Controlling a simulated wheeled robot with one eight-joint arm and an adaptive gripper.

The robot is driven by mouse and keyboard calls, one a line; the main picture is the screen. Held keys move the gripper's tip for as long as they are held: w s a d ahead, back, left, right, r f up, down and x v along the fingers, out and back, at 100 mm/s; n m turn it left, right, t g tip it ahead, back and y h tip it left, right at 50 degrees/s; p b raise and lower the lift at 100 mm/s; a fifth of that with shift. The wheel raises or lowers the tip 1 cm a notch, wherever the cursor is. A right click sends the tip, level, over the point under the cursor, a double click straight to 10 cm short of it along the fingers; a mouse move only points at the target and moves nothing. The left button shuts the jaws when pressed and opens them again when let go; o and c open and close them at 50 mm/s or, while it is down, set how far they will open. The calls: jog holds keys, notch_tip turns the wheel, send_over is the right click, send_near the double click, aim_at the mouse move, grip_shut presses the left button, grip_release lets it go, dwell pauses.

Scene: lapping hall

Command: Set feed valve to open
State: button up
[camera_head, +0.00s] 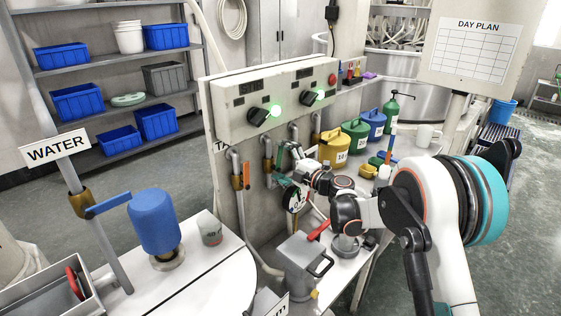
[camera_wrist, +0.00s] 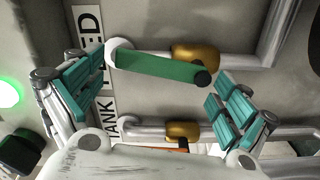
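The feed valve has a brass body (camera_wrist: 195,55) on a grey pipe and a green lever (camera_wrist: 155,66), close in front of my wrist camera. A white label partly reading FEED (camera_wrist: 86,18) is beside it. In the wrist view the lever lies roughly along the pipe, slightly slanted. My gripper (camera_wrist: 155,95) is open, with teal-padded fingers on either side of the lever and a visible gap to each. Nothing is seen held. In the head view my gripper (camera_head: 290,165) is at the wall panel, partly hiding the green lever (camera_head: 282,154).
A second brass valve (camera_wrist: 183,130) with an orange lever, labelled TANK, is beside the feed valve; the orange lever (camera_head: 246,176) also shows in the head view. A control box (camera_head: 275,98) with lit green lamps is above. Coloured cans (camera_head: 355,135) stand right, a grey jug (camera_head: 300,262) below.

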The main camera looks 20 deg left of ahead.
dwell(0.3)
jog(key=v, duration=1.2)
